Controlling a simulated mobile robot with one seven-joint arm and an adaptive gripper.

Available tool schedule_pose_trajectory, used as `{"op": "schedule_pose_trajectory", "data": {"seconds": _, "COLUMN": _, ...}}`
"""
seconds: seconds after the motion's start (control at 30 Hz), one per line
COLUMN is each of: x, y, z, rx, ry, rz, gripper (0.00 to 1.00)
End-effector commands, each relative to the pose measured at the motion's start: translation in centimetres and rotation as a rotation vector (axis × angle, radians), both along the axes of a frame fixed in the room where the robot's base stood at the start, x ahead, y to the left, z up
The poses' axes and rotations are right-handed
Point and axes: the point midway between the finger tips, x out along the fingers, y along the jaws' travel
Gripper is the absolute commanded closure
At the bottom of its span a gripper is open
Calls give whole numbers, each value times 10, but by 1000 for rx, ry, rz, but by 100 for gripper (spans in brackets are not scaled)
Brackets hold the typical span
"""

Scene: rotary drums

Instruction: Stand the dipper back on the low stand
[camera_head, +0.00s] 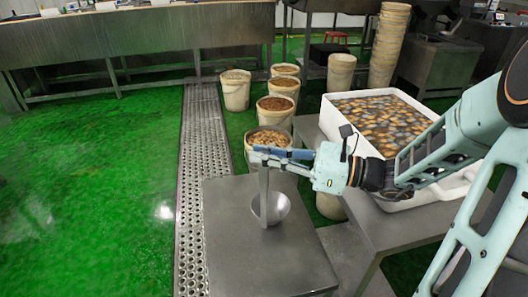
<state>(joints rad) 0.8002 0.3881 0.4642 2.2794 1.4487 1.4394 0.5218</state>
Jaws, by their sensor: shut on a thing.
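The dipper (273,208) is a grey metal bowl with a flat upright handle. It is upright, with its bowl at the top surface of the low stand (245,265), a grey metal block in the lower middle. I cannot tell whether the bowl touches the stand or hangs just above it. My gripper (266,157) reaches in from the right and is shut on the upper part of the dipper's handle. The fingers hide part of the handle's top.
A white tub (328,118) of brownish pieces in liquid stands on a grey table at right. Several cream buckets (235,90) stand behind the stand. A perforated drain strip (203,150) runs along the green floor, which is clear at left.

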Motion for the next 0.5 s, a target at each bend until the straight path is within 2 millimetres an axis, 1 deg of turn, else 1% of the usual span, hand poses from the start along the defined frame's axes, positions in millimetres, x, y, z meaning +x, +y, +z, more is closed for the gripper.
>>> {"op": "schedule_pose_trajectory", "data": {"seconds": 0.5, "x": 0, "y": 0, "z": -3, "rx": 1, "ry": 1, "rz": 0, "gripper": 100}}
